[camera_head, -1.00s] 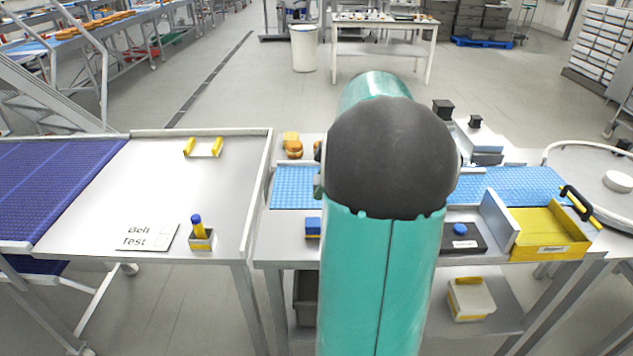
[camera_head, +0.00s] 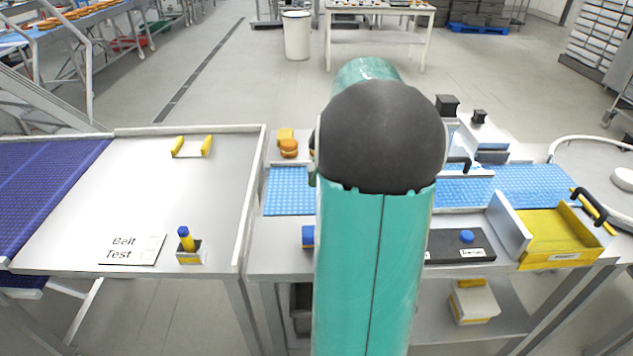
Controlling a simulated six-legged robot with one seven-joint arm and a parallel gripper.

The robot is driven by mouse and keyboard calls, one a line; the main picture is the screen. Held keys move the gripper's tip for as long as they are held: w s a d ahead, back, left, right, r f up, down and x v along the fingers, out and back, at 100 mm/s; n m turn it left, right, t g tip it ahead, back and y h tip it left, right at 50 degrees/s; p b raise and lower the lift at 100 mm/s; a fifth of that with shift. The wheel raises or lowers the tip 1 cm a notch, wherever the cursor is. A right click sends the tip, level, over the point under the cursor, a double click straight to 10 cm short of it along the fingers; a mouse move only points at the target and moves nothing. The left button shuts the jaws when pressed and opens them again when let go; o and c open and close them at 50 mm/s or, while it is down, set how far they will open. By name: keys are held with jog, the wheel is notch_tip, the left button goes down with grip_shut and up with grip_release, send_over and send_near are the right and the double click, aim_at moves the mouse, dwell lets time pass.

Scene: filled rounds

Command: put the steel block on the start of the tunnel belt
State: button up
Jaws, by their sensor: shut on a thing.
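The steel block is not visible; my arm covers the middle of the bench. A blue belt shows on both sides of my arm, a left stretch (camera_head: 286,192) and a longer right stretch (camera_head: 535,184). I take this for the tunnel belt. Any tunnel over its middle is hidden, and I cannot tell which end is the start. My gripper is hidden behind my own teal arm and its dark rounded joint. Whether it holds anything does not show.
Bench: orange-and-yellow item (camera_head: 287,144), blue block (camera_head: 308,236), black box with blue button (camera_head: 462,246), yellow tray (camera_head: 561,242). Left table's middle is clear.

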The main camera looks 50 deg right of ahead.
jog(key=w+d+f, duration=0.2)
jog(key=d+f, duration=0.1)
jog(key=w+d+f, duration=0.2)
jog(key=d+f, duration=0.1)
jog(key=w+d+f, duration=0.3)
jog(key=shift+d, duration=0.35)
jog(key=shift+d+f, duration=0.15)
jog(key=shift+f, duration=0.05)
jog(key=shift+w+f, duration=0.15)
jog(key=shift+f, duration=1.4)
jog(key=shift+f, duration=0.15)
jog(key=o, duration=1.3)
